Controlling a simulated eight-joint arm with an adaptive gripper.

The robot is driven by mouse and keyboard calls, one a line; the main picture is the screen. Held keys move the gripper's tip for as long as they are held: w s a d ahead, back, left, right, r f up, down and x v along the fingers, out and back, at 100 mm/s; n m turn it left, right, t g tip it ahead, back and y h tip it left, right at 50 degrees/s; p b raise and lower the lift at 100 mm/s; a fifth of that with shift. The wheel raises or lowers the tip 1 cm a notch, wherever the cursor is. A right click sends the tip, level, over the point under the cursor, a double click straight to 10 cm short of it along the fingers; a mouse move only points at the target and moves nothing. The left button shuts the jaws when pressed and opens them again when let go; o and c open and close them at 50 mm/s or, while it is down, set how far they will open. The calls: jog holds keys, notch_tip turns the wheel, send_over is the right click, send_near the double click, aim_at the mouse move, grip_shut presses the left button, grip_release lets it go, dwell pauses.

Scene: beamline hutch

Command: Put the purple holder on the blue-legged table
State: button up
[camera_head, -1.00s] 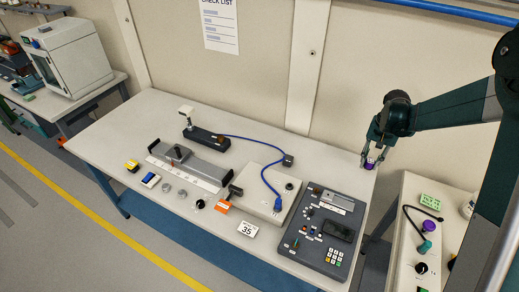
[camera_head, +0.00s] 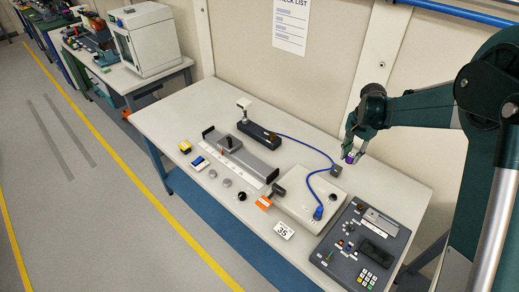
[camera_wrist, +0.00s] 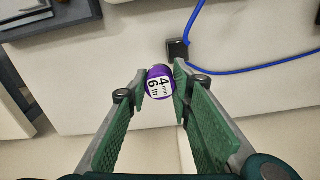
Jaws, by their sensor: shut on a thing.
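The purple holder (camera_wrist: 157,72) is pinched between the green pads of my gripper in the wrist view, with a white printed label facing the camera. In the head view my gripper (camera_head: 352,152) is shut on it, and only a small purple part shows. The blue-legged table (camera_head: 203,107) has a pale top and fills the middle of the head view. My gripper holds the holder above the table's back part, near a small black box on a blue cable. The height over the top is hard to tell.
The small black box (camera_head: 335,171) and blue cable lie near the holder. A pale box (camera_head: 300,199), a grey keypad console (camera_head: 352,245) and a long grey rail device (camera_head: 240,155) occupy much of the top. Bare top shows at the back left and along the back edge.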

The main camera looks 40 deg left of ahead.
jog(key=s+a, duration=0.3)
jog(key=a, duration=0.3)
jog(key=s+a, duration=0.3)
jog(key=a, duration=0.4)
jog(key=m, duration=0.1)
send_over(277, 164)
jog(key=shift+d+r, duration=0.1)
jog(key=shift+r, duration=0.25)
jog(key=shift+f, duration=0.1)
jog(key=shift+f, duration=3.05)
jog(key=shift+f, duration=0.1)
jog(key=shift+f+b, duration=0.35)
jog(key=shift+f, duration=1.4)
jog(key=shift+f, duration=0.15)
